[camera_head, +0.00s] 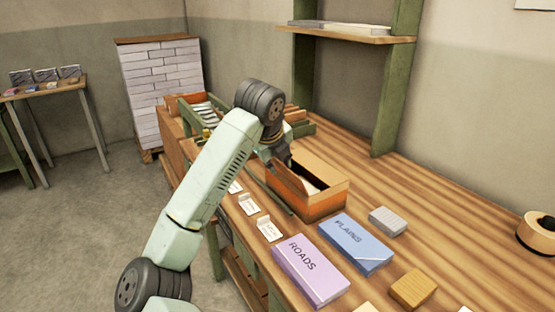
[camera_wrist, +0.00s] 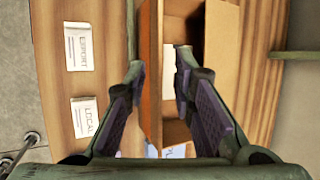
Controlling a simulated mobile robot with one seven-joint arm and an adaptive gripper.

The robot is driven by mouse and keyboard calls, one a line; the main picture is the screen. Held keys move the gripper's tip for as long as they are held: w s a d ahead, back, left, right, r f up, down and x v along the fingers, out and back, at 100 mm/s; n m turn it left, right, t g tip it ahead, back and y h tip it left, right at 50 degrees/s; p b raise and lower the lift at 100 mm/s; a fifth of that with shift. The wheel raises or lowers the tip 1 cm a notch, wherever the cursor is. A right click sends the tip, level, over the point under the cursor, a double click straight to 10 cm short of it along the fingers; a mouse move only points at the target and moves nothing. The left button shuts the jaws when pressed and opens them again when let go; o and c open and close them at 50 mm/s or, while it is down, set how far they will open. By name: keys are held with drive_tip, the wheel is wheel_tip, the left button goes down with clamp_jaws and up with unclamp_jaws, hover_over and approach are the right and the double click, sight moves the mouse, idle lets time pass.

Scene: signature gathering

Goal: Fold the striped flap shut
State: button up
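An open cardboard box (camera_head: 322,207) with orange and brown sides stands on the wooden table, and it also shows in the wrist view (camera_wrist: 151,75). A plain tan flap (camera_head: 318,168) stands raised along its far side; it seems to be the tan panel at the right in the wrist view (camera_wrist: 222,40). I cannot make out stripes on it. My gripper (camera_wrist: 159,62) is open and above the box, its fingers spread on either side of the near wall and interior. In the head view my arm hides the box's far left end.
A purple ROADS box (camera_head: 310,270), a blue PLAINS box (camera_head: 355,243), a grey block (camera_head: 388,220) and a wooden block (camera_head: 413,288) lie nearer. Small cards, including LOCAL (camera_wrist: 86,116) and EXPORT (camera_wrist: 79,46), line the table's left edge.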

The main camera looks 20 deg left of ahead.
drive_tip(key=shift+c, duration=0.4)
clamp_jaws()
